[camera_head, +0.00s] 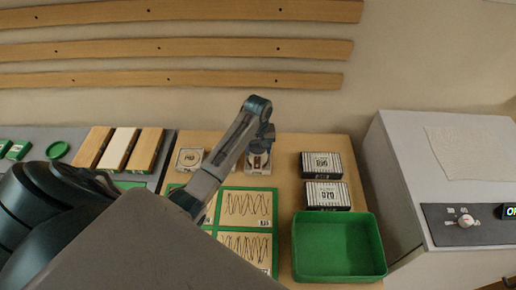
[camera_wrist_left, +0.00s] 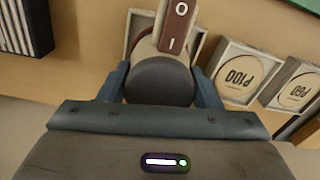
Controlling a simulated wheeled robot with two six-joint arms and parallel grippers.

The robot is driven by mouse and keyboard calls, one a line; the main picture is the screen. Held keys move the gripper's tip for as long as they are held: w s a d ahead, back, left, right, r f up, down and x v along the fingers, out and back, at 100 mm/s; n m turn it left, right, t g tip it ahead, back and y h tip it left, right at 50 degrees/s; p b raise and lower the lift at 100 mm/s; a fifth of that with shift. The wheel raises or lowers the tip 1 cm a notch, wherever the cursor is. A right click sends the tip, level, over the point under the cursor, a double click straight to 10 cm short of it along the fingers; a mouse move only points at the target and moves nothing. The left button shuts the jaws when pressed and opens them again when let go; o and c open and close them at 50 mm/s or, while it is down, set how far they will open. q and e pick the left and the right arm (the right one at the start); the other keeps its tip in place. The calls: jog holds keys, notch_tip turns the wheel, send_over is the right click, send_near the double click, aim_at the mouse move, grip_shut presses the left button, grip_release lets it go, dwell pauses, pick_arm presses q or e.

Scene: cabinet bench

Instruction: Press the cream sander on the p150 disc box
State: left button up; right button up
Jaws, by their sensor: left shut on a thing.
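My left gripper (camera_head: 261,138) reaches over the wooden bench from the left and is shut on the cream sander (camera_wrist_left: 158,48). In the left wrist view the sander's dark round end sits between my two fingers, and its brown switch plate is marked O and I. In the head view the sander is mostly hidden by my gripper. A pale disc box (camera_head: 258,170) lies directly under it; its label is covered, and I cannot tell whether the sander touches it. My right gripper is not in view.
The P60 box (camera_head: 190,158) and P100 box (camera_wrist_left: 240,72) stand beside it. Two dark striped boxes (camera_head: 321,165) (camera_head: 327,196) lie to the right. A green tray (camera_head: 376,246) is in front. Wooden blocks (camera_head: 120,148) lie left; a grey machine (camera_head: 400,160) stands right.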

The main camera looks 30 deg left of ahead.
pick_arm(q)
jog(key=shift+r, duration=0.1)
jog(key=shift+r, duration=3.45)
jog(key=shift+f, duration=0.1)
